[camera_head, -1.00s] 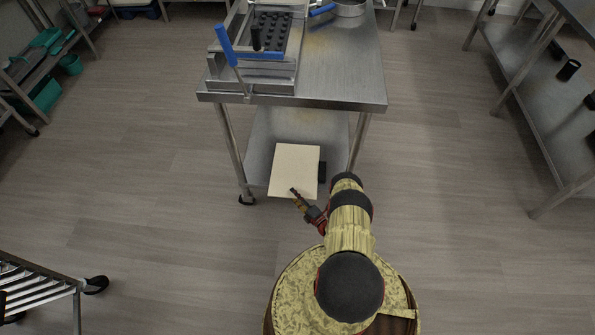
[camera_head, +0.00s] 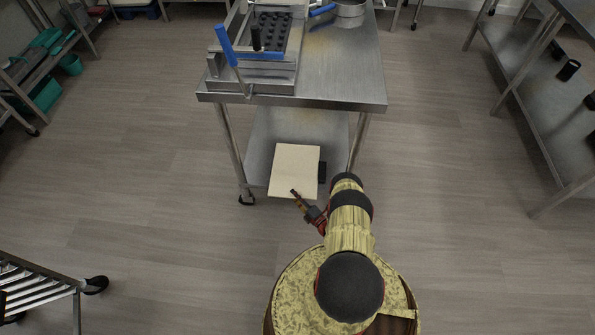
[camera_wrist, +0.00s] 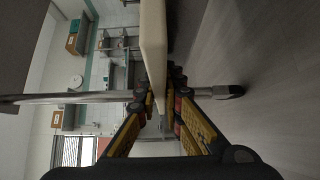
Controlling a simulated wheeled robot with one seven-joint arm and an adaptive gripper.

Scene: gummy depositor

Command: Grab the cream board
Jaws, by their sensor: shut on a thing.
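My gripper (camera_head: 294,192) is at the board's near edge in the head view. In the wrist view the board (camera_wrist: 153,45) runs edge-on up the picture. There the two yellow and black fingers of my gripper (camera_wrist: 160,98) are on either side of the board's edge, closed on it. The far part of the board is out of the wrist view.
The steel table (camera_head: 345,75) carries a metal depositor frame with a black mould (camera_head: 272,32) and blue handles. A dark block (camera_head: 322,172) sits right beside the board. Table legs flank the lower shelf (camera_head: 262,130). Open floor (camera_head: 160,200) lies to the left.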

